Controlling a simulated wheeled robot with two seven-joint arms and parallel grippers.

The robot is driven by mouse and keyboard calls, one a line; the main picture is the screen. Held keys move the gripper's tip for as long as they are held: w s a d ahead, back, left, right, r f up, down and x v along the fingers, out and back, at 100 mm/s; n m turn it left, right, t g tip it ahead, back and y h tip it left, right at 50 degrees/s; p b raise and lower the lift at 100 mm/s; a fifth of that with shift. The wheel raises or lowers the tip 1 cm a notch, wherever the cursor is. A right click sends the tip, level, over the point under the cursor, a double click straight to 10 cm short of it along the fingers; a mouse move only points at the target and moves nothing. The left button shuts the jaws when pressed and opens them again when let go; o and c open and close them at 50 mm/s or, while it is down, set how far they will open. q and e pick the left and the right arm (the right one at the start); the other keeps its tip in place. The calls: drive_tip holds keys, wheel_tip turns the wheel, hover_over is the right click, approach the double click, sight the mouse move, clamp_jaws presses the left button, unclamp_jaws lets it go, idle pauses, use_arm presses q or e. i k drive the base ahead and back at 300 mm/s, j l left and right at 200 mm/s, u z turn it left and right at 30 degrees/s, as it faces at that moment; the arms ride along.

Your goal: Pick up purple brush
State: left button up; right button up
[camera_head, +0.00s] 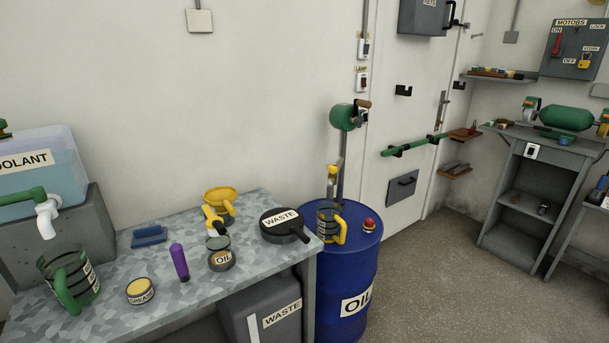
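The purple brush (179,262) is on the metal-topped workbench (205,292), near the middle of its top. I see a rounded purple handle, tilted slightly; its bristles cannot be made out, and I cannot tell whether it stands or lies. Neither of my grippers is in view.
A green-handled jug (66,285) and blue block-like object (149,236) are left of the brush. Behind and right are a yellow funnel (220,199) and black waste pan (283,224). A blue oil drum (350,265) stands beside the bench. Floor at right is clear.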

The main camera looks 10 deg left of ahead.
sight(176, 249)
drive_tip(key=u, duration=1.25)
